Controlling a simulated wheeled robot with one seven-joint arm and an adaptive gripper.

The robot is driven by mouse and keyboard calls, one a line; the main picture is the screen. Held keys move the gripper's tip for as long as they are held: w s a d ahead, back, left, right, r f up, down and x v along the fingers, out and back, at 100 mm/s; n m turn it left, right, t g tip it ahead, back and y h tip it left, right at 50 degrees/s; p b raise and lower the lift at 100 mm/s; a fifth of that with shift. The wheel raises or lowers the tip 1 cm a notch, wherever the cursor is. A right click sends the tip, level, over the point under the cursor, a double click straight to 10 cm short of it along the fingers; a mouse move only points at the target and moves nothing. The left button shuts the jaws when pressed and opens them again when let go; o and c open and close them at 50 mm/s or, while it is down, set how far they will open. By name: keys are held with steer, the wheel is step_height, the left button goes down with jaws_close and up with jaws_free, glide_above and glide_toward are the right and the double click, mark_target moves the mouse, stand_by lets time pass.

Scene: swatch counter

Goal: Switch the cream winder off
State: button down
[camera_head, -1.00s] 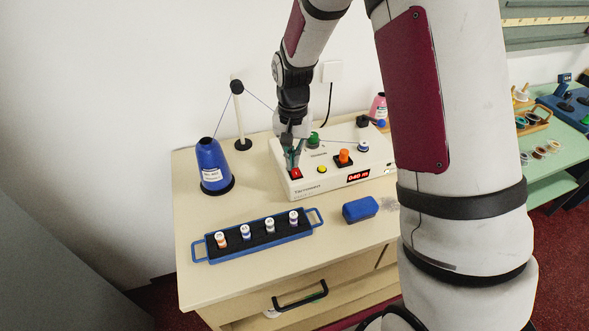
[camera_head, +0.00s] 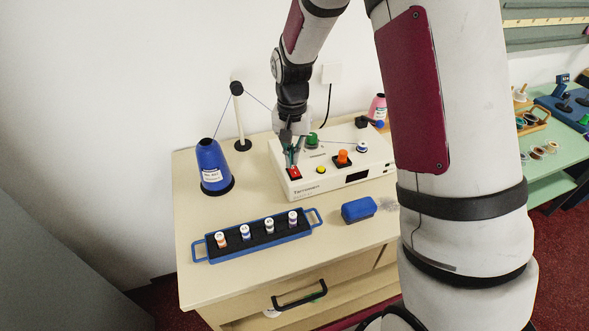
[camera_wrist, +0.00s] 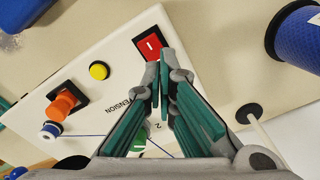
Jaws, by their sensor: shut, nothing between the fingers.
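The cream winder (camera_head: 330,178) stands on the counter. Its red rocker switch (camera_head: 294,173), at the front left corner, also shows in the wrist view (camera_wrist: 148,44) with a white bar on it. The winder's display (camera_head: 357,177) is dark. My gripper (camera_head: 291,163) is shut and empty, pointing down just behind the switch. In the wrist view my fingertips (camera_wrist: 164,58) are at the switch's edge and cover a little of it; I cannot tell whether they touch it. A yellow button (camera_head: 320,170) and an orange knob (camera_head: 343,157) sit to the right.
A blue thread cone (camera_head: 212,165) stands left of the winder, near an upright thread guide (camera_head: 240,115). A blue tray with several small spools (camera_head: 205,250) and a blue block (camera_head: 358,210) lie in front.

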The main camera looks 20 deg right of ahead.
steer(key=shift+r+p, duration=0.8)
steer(key=shift+r, duration=1.75)
step_height(320, 180, up, 9)
steer(key=n+t, duration=0.1)
glide_above(293, 168)
steer(key=s, duration=0.5)
steer(key=s+r+n+t, duration=0.1)
steer(key=s+r+n, duration=0.1)
steer(key=s+r, duration=0.4)
steer(key=s+r+n+t, duration=0.1)
steer(key=s+r, duration=0.1)
steer(key=s, duration=0.6)
steer(key=s+r+n+t, duration=0.2)
steer(key=s+r, duration=0.1)
steer(key=s, duration=0.5)
steer(key=shift+s+r, duration=0.15)
steer(key=shift+s, duration=0.25)
